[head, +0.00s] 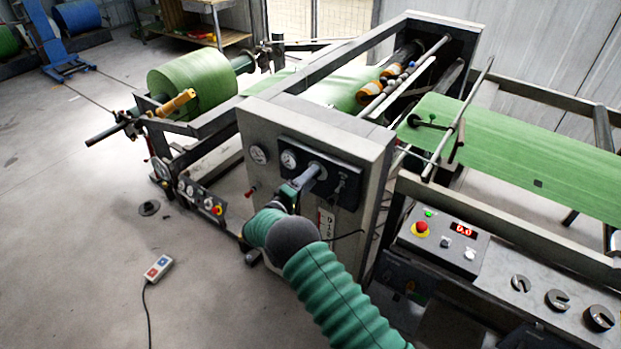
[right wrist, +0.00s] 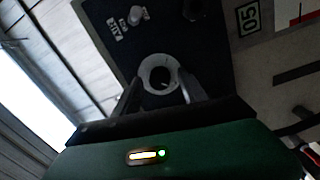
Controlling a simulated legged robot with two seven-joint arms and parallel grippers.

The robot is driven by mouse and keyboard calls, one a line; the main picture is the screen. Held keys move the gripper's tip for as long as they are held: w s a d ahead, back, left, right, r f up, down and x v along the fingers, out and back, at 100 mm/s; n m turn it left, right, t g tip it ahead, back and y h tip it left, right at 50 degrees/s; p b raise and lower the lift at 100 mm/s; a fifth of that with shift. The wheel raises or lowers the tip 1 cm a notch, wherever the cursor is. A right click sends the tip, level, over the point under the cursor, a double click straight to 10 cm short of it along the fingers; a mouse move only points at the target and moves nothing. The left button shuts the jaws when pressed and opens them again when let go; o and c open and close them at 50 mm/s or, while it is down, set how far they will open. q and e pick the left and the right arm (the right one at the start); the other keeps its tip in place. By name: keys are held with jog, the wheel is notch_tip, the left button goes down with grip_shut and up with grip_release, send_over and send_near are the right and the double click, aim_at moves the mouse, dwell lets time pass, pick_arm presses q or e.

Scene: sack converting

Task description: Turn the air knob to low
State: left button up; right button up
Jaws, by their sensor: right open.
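The air knob, a round grey knob (head: 318,169), sits on the dark panel (head: 345,181) on the front of the grey machine cabinet. In the right wrist view it shows as a light grey ring with a dark centre (right wrist: 148,72). My right gripper (head: 304,182) is at the panel, right in front of the knob. In the right wrist view its two fingers (right wrist: 160,92) are apart, one on each side of the knob's lower part. I cannot tell whether they touch it. The knob's pointer and setting cannot be made out. My left gripper is not in view.
A control box (head: 440,238) with a red button stands to the right. A green roll (head: 190,80) is at the back left. The floor at left is largely clear.

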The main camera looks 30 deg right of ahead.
jog(key=b+v, duration=0.2)
jog(key=v, duration=1.4)
jog(key=shift+a+f, duration=0.2)
jog(key=w+a+r+t+y, duration=0.4)
jog(key=w+t+y, duration=0.25)
jog(key=y, duration=0.35)
jog(key=s+f+g+y, duration=0.2)
jog(key=s+g, duration=0.1)
jog(key=s, duration=0.8)
jog(key=s+a+f+m+g+y, duration=0.1)
jog(key=s+g, duration=0.3)
jog(key=s, duration=0.7)
jog(key=s+a+f+m+g+y, duration=0.1)
jog(key=s+f+g+y, duration=0.2)
jog(key=s, duration=0.8)
jog(key=shift+f+g+y, duration=0.35)
jog(key=shift+f+y, duration=0.15)
